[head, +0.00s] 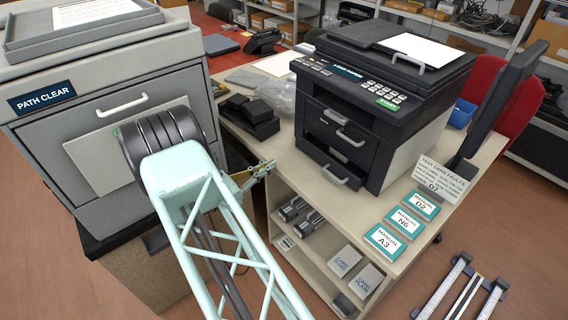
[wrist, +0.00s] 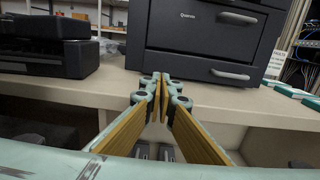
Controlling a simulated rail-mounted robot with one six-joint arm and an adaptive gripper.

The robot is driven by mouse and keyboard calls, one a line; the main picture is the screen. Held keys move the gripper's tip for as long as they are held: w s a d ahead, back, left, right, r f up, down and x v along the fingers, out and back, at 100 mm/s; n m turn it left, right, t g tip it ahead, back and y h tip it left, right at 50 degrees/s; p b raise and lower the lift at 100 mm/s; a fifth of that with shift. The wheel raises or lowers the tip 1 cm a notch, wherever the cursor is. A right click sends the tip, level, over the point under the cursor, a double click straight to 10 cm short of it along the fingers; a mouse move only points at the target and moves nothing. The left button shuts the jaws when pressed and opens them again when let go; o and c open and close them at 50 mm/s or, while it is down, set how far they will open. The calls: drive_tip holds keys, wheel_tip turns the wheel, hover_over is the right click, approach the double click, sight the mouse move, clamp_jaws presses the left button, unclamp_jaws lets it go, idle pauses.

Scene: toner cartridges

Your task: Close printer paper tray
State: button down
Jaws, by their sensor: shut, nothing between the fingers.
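The black printer (head: 395,125) stands on the pale desk at right centre in the head view. Its lower paper tray (head: 327,172), with a grey handle, is low on its front. The tray also shows in the wrist view (wrist: 190,68), behind and above my fingertips; I cannot tell clearly how far it stands out. Another handled front panel (wrist: 200,18) is above it. My gripper (head: 268,168) is shut and empty in front of the desk edge, left of the printer. In the wrist view its brown finger pads (wrist: 158,85) meet at the tips, apparently short of the tray.
A grey cabinet labelled PATH CLEAR (head: 105,120) stands left, beside my arm. A small black device (head: 250,117) sits left of the printer. Manuals (head: 405,222) and a sign (head: 443,178) are at right. Open shelves below the desktop (head: 400,185) hold cartridges and boxes.

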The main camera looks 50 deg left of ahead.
sight(320, 158)
drive_tip(key=d+p, duration=0.3)
drive_tip(key=d, duration=0.6)
drive_tip(key=shift+s+d+r, duration=0.3)
drive_tip(key=shift+d, duration=0.05)
drive_tip(key=shift+w+d+b, duration=0.1)
drive_tip(key=shift+w+b, duration=0.6)
drive_tip(key=shift+w, duration=6.3)
drive_tip(key=shift+w+b, duration=0.3)
drive_tip(key=shift+w, duration=1.05)
drive_tip(key=shift+s, duration=0.15)
